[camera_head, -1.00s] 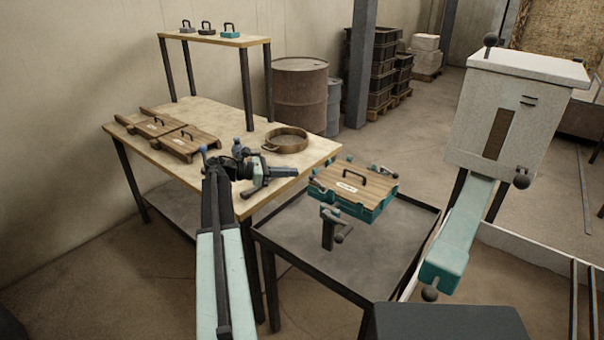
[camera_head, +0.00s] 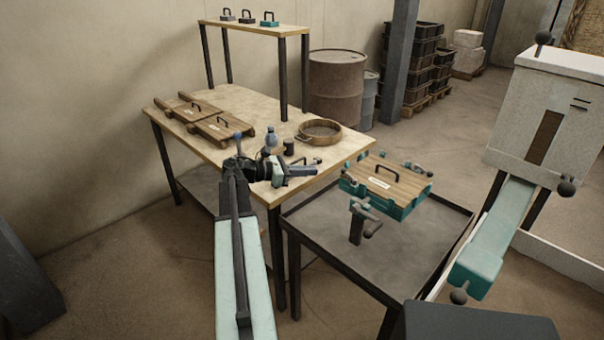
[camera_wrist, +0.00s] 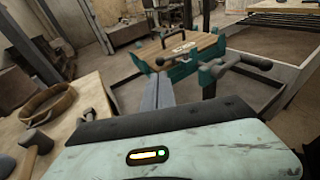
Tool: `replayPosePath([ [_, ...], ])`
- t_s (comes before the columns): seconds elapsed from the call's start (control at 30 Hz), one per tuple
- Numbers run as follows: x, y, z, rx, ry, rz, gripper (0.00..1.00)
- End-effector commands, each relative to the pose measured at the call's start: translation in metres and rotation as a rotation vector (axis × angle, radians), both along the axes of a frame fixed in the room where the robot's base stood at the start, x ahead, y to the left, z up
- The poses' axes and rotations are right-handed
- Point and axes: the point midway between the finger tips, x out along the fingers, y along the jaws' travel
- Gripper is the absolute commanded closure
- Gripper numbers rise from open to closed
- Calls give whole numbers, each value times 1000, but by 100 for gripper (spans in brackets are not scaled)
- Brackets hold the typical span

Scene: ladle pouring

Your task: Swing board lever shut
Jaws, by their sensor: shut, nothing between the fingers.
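The wooden board (camera_head: 388,182) with a dark handle sits in a teal frame (camera_head: 412,208) above a dark tray table. A dark lever with a crossbar handle (camera_head: 366,215) stands at the frame's near side. In the wrist view this lever (camera_wrist: 240,63) rises on a teal post right of my fingers, and the board (camera_wrist: 185,50) lies beyond. My gripper (camera_wrist: 160,92) is shut and empty, its fingers pointing toward the frame's near edge. I cannot tell whether they touch it. In the head view my gripper (camera_head: 314,171) is left of the board.
The tray table (camera_head: 410,250) has a raised rim. A white hopper with a teal chute (camera_head: 490,240) stands close on the right.

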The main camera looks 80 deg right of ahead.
Motion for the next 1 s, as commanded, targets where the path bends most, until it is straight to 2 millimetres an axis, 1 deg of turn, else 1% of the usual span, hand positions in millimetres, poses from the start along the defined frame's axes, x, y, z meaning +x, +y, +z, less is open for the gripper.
replayPosePath([
  [0.03,-10,-5,-5,-1,0,-2,100],
  [0.2,-41,-22,-11,-1,0,-2,100],
  [0.3,-55,-31,-14,-1,0,-1,100],
  [0.4,-65,-37,-16,0,0,1,100],
  [0.57,-72,-40,-17,0,0,1,100],
  [1.0,-74,-42,-16,-1,0,-7,100],
])
